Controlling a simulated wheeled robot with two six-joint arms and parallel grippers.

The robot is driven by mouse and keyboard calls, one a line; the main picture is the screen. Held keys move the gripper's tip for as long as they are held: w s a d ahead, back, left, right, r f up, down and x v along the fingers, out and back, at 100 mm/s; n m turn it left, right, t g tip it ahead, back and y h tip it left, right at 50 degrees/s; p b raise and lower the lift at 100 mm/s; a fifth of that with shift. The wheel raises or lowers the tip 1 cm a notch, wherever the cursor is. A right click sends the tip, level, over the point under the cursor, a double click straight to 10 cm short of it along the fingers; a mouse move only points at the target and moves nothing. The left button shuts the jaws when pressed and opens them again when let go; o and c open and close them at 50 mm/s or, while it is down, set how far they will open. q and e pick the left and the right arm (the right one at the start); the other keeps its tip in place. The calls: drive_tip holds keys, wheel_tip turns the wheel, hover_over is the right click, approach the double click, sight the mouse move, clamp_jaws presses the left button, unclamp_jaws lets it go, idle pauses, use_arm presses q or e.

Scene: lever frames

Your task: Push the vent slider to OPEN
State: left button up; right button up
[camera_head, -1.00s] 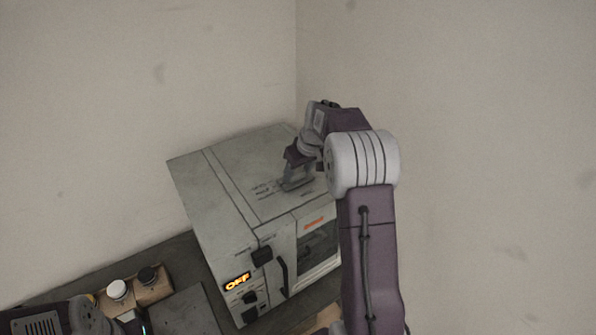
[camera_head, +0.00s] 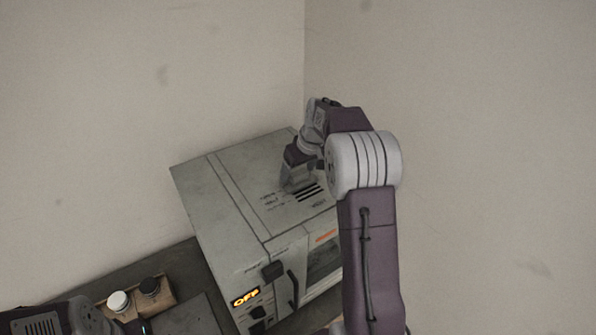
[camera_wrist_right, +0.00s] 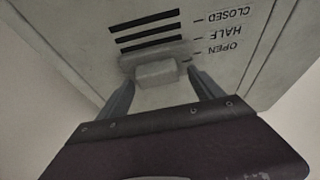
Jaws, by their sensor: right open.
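The vent slider is a pale plate with a raised block knob (camera_wrist_right: 158,73) in the right wrist view. It lies beside the OPEN mark (camera_wrist_right: 221,48), with the dark vent slots (camera_wrist_right: 150,30) uncovered. The slots (camera_head: 308,191) also show on top of the grey oven-like box (camera_head: 215,200) in the head view. My right gripper (camera_wrist_right: 160,80) is open, one finger on each side of the knob. I cannot tell whether the fingers touch it. It also shows above the box top (camera_head: 296,174). My left gripper (camera_head: 136,326) shows only partly at the bottom edge, fingers hidden.
The box front has a lit OFF display (camera_head: 246,297), knobs and a door handle (camera_head: 293,288). A wooden holder (camera_head: 158,293) with a white-capped and a black-capped container stands on the dark bench, lower left. Walls close in behind and to the right.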

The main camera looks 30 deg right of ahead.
drive_tip(key=b+v, duration=0.1)
drive_tip(key=v, duration=0.7)
drive_tip(key=shift+s+r, duration=0.15)
drive_tip(key=shift+r, duration=0.15)
